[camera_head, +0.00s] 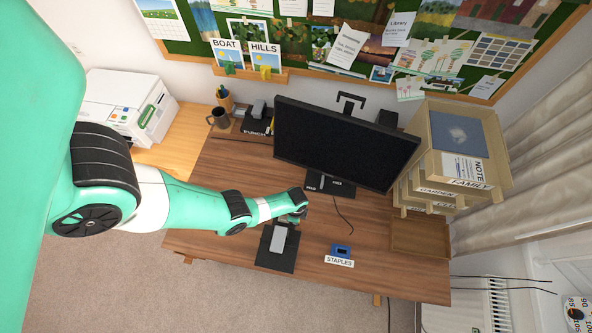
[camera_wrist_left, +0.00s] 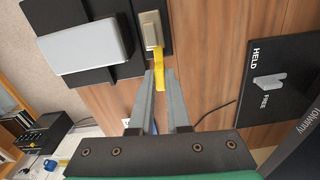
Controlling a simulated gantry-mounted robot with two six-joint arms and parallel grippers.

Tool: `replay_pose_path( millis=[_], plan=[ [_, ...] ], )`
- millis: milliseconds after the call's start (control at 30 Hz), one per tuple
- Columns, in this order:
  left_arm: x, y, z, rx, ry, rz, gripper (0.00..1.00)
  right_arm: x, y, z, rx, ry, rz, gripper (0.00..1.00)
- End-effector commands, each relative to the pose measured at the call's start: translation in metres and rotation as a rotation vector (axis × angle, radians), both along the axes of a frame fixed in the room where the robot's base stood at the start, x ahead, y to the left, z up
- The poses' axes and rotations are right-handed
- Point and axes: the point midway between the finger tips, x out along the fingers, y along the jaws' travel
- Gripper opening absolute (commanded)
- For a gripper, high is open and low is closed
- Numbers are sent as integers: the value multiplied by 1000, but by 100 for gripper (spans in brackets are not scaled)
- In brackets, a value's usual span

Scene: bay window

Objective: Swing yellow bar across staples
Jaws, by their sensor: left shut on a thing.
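My left gripper (camera_head: 296,216) is over the desk at the back right edge of a black base plate (camera_head: 271,261) with a light grey block (camera_head: 279,239) on it. In the left wrist view, its grey fingers (camera_wrist_left: 159,77) are closed on the end of the yellow bar (camera_wrist_left: 159,63). The bar runs from a small beige metal block (camera_wrist_left: 151,29), beside the larger grey block (camera_wrist_left: 85,46). In the head view the bar is hidden by the gripper. A blue box (camera_head: 341,250) stands behind a white STAPLES label (camera_head: 339,262), right of the plate. My right gripper is not in view.
A black monitor (camera_head: 345,143) stands behind the gripper, its cable on the desk. A wooden tray (camera_head: 420,238) and stacked wooden trays (camera_head: 445,175) are at the right. A dark mug (camera_head: 218,117) and a white printer (camera_head: 125,107) are at the back left. The desk's front right is clear.

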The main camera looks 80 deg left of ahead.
Motion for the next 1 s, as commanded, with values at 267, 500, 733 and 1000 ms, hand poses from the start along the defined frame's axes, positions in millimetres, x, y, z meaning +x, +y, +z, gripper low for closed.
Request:
replay_pose_path(
  millis=[267, 500, 733, 1000],
  plan=[
    [-1, -1, -1, 0, 0, 87, 0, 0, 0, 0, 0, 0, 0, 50],
    [-1, -1, -1, 0, 0, 104, 0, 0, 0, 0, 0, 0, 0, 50],
    [-1, -1, -1, 0, 0, 103, 0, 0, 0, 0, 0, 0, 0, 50],
    [0, -1, 0, 0, 0, 102, 45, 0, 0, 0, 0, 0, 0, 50]
  ],
)
